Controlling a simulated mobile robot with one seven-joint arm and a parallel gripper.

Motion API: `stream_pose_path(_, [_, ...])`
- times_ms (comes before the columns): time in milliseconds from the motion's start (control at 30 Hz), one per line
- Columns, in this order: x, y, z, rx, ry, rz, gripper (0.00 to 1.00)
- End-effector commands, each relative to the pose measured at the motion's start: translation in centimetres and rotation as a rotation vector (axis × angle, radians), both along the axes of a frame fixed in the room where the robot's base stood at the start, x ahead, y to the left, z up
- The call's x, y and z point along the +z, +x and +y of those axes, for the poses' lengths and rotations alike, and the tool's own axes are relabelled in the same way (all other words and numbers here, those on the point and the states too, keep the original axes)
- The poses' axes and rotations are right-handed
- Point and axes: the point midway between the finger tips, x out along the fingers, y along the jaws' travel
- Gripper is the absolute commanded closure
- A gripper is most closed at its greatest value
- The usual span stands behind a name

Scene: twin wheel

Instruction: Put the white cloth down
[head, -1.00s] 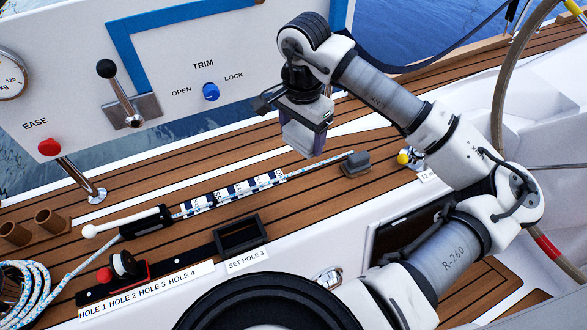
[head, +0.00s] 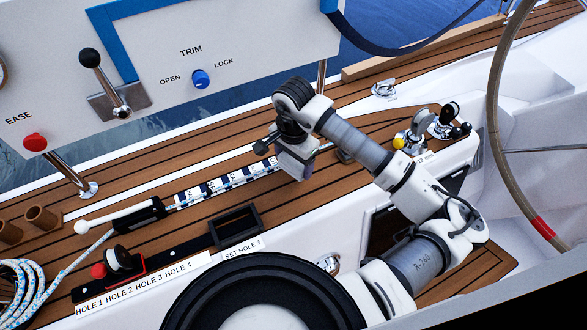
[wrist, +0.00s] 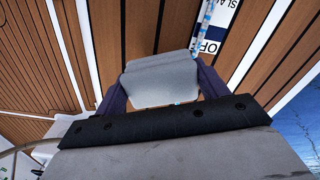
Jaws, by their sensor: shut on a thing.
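My gripper (head: 296,172) hangs fingers-down low over the teak side deck, near the right end of the blue-and-white marked strip. In the wrist view, the white cloth (wrist: 163,84) is a pale, flat, rounded piece between the two purple fingers. My gripper is shut on it. Deck planks show beyond the cloth. In the head view, the cloth cannot be told apart from the fingers. Whether it touches the deck is not clear.
The marked strip (head: 225,184) and its rope lie left of my gripper. A black frame (head: 236,226) and track (head: 150,272) are nearer. The white TRIM panel (head: 240,45) rises behind. Bare planks (head: 230,140) lie behind the strip.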

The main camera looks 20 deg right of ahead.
Motion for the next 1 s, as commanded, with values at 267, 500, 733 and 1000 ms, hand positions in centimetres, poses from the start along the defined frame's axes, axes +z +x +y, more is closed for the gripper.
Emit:
stream_pose_path(267, [-3.8,0.0,0.1,-0.001,0.003,0.002,0.46])
stream_pose_path(500, [-4.0,0.0,0.1,0.0,0.002,0.001,0.46])
stream_pose_path(733, [-4.4,0.0,0.0,0.0,0.0,0.001,0.46])
stream_pose_path(1000, [-4.2,0.0,0.1,0.0,0.001,0.002,0.06])
